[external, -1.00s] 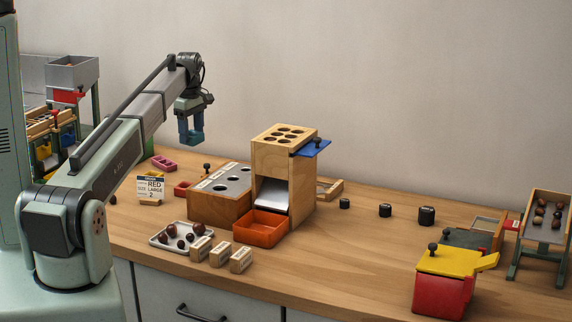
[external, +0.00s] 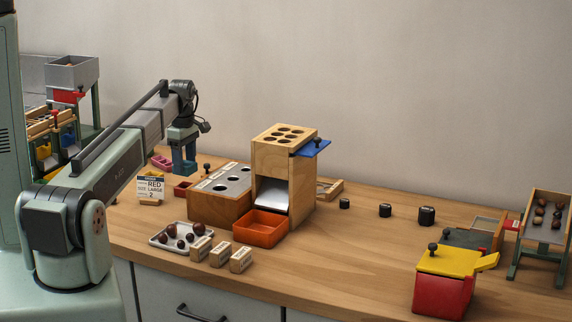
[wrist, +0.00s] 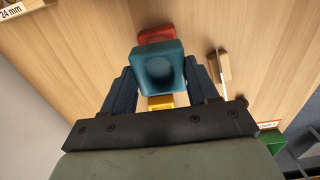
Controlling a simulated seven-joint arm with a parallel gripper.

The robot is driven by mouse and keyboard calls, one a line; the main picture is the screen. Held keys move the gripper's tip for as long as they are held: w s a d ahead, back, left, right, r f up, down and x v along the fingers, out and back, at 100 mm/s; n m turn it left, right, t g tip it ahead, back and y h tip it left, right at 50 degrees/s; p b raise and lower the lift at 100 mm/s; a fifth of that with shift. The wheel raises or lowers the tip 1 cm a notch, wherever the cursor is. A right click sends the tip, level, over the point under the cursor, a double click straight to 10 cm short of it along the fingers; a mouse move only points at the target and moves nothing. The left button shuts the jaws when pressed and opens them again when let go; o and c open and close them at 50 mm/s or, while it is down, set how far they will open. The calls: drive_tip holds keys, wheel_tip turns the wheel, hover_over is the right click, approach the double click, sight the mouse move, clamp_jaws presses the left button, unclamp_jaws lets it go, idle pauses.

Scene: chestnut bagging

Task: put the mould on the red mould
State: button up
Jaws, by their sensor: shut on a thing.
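In the external view my gripper (external: 184,170) is low over the back left of the table, close behind the red mould (external: 182,189). The mould in its jaws is hard to tell from the fingers there. I cannot tell whether the two moulds touch.
A pink mould (external: 161,163) lies left of my gripper. A yellow piece (wrist: 160,102) shows under the teal mould. A card stand (external: 150,188) stands in front, and a wooden block with holes (external: 220,205) to the right. A green bin (wrist: 271,141) is at the wrist view's lower right.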

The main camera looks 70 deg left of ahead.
sight(185, 163)
drive_tip(key=shift+f, duration=1.85)
drive_tip(key=shift+f, duration=0.1)
drive_tip(key=o, duration=1.1)
wheel_tip(185, 163, up, 12)
drive_tip(key=shift+r, duration=0.15)
drive_tip(key=shift+w, duration=0.1)
